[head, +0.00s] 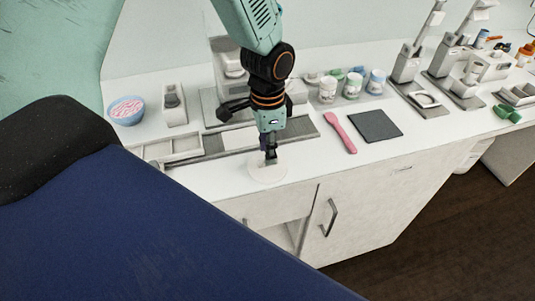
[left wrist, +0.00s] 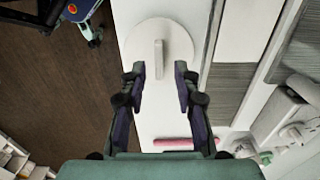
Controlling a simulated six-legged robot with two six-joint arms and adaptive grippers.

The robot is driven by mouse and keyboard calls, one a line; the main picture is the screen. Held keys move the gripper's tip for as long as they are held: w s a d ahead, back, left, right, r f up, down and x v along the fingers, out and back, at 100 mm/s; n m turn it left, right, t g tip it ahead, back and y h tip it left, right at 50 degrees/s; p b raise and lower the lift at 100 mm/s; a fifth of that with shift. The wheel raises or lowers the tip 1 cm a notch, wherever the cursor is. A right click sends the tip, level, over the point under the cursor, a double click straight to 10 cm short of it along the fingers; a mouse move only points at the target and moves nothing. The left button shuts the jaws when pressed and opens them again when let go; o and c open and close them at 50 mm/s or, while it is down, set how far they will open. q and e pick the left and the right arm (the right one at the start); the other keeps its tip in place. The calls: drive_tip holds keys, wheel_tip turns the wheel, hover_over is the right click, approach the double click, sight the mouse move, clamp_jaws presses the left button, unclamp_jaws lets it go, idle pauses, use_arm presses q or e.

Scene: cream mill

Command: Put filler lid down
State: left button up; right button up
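The filler lid (head: 267,179) is a round white disc with an upright bar handle. It lies flat on the white counter near the front edge, and it also shows in the left wrist view (left wrist: 178,35). My left gripper (head: 270,158) points down over it. In the left wrist view the fingers (left wrist: 160,72) are apart, one on each side of the lid's bar handle, with a visible gap on both sides. In the head view the gripper hides part of the handle. My right gripper is not seen.
A pink spatula (head: 340,132) and a dark square mat (head: 376,126) lie to the right. Several lidded tubs (head: 352,86) stand behind. Grey trays (head: 180,149) and a blue bowl (head: 126,111) are to the left. The counter's front edge is close to the lid.

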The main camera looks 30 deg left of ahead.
use_arm(q)
wheel_tip(320, 180, up, 9)
drive_tip(key=shift+p, duration=0.3)
drive_tip(key=shift+s, duration=0.15)
